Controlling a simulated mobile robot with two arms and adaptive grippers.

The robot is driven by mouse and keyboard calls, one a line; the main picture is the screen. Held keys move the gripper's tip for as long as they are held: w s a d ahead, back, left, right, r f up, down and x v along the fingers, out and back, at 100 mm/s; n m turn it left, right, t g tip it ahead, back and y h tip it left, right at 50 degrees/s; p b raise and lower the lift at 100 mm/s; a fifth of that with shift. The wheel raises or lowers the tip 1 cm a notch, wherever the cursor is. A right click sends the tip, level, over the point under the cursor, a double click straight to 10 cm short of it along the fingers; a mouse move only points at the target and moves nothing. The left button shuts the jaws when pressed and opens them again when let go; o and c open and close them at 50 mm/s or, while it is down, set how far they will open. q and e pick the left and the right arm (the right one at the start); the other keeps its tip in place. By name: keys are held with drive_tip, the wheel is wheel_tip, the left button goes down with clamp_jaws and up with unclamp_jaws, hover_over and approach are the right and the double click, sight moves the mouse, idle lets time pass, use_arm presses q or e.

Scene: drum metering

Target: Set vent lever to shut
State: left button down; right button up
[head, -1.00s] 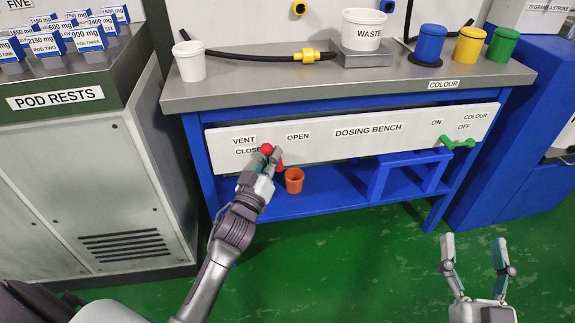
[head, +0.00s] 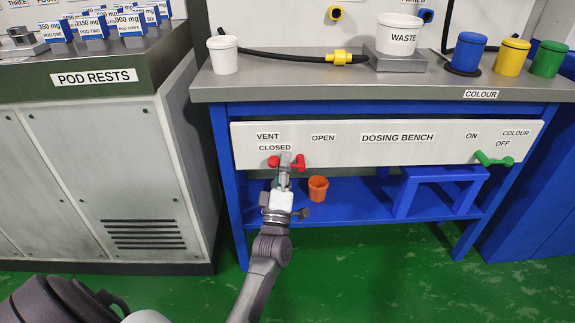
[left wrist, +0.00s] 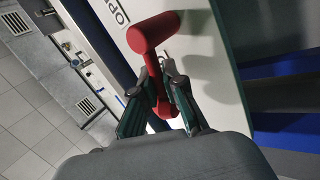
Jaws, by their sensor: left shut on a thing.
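The red vent lever (head: 299,163) is on the white front panel of the dosing bench. Its round end (head: 273,161) points left, just below the CLOSED label (head: 275,148), and the lever lies about level. My left gripper (head: 285,160) is shut on the lever between its two ends and covers the middle. In the left wrist view the red lever (left wrist: 155,32) runs between the two fingers (left wrist: 157,92), with its thick cylindrical part above them. My right gripper is not in view.
An orange cup (head: 318,188) stands on the blue lower shelf, right of my left gripper. A green colour lever (head: 494,160) is at the panel's right. A white cup (head: 224,55) and a WASTE tub (head: 398,35) stand on the bench top. The green floor in front is clear.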

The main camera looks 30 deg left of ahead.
use_arm(q)
drive_tip(key=shift+s+a+f+n+g+y+b, duration=0.15)
drive_tip(key=shift+n+g+y+b, duration=0.15)
drive_tip(key=shift+n+y, duration=0.55)
drive_tip(key=shift+a+f+n+g+y+b, duration=0.15)
drive_tip(key=shift+n+g+y, duration=0.3)
drive_tip(key=shift+n, duration=0.65)
drive_tip(key=shift+s+a+f+n+g+y+b, duration=0.15)
drive_tip(key=shift+n+y+b, duration=0.1)
drive_tip(key=shift+n+y, duration=0.65)
drive_tip(key=shift+n, duration=0.25)
drive_tip(key=c, duration=1.4)
unclamp_jaws()
drive_tip(key=shift+o, duration=1)
drive_tip(key=shift+a+f, duration=0.1)
drive_tip(key=shift+a, duration=0.05)
drive_tip(key=shift+s+d+f, duration=0.15)
drive_tip(key=shift+d+f, duration=0.1)
drive_tip(key=shift+d, duration=0.05)
drive_tip(key=v, duration=0.7)
drive_tip(key=shift+r, duration=0.2)
